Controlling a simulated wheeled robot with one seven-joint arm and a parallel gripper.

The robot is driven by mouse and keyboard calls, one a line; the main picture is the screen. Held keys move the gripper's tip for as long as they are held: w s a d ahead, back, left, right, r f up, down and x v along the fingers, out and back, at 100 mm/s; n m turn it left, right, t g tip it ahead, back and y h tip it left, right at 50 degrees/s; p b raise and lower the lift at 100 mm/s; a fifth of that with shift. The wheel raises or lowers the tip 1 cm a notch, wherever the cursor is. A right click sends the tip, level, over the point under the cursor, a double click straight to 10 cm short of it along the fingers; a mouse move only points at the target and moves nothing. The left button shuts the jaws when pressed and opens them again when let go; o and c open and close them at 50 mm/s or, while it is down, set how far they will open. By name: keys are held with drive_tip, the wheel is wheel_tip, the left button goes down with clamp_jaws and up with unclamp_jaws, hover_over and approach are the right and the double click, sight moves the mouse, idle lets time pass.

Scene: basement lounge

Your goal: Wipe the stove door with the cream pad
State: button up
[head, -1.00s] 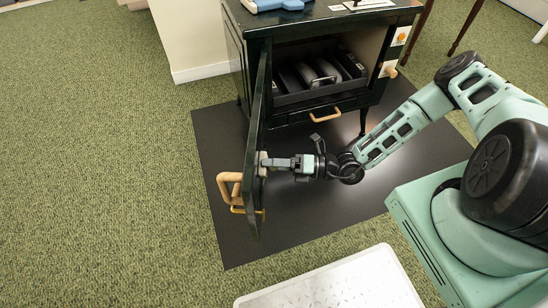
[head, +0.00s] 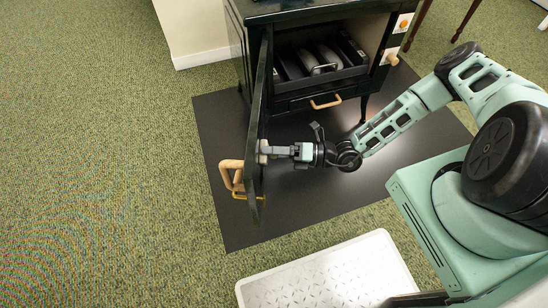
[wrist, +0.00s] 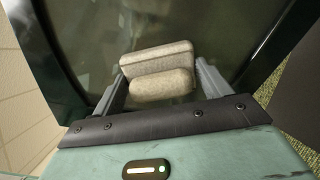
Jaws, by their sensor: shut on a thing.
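The dark stove (head: 322,75) stands with its door (head: 257,130) swung open, seen nearly edge-on in the head view. The door's wooden handle (head: 228,175) is on the far side, to the left. My gripper (head: 270,151) reaches in from the right at the door's inner face. It is shut on the cream pad (wrist: 160,60), which shows between the two fingers in the wrist view. In the head view, the pad (head: 262,152) appears to be against the door. The door's dark, glossy face (wrist: 85,30) fills the space behind it in the wrist view.
The stove's open cavity holds a dark rack (head: 320,65). A drawer with a wooden handle (head: 326,103) is below it. A black floor mat (head: 310,205) lies under the stove. A pale patterned platform (head: 325,275) is at the front. Green carpet (head: 110,170) is clear to the left.

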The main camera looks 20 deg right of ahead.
drive_tip(key=w+d+b, duration=0.3)
drive_tip(key=w+d, duration=0.1)
drive_tip(key=w, duration=0.6)
idle(1.0)
drive_tip(key=shift+r, duration=0.1)
drive_tip(key=v, duration=0.6)
idle(0.4)
drive_tip(key=v, duration=0.3)
drive_tip(key=shift+p, duration=0.3)
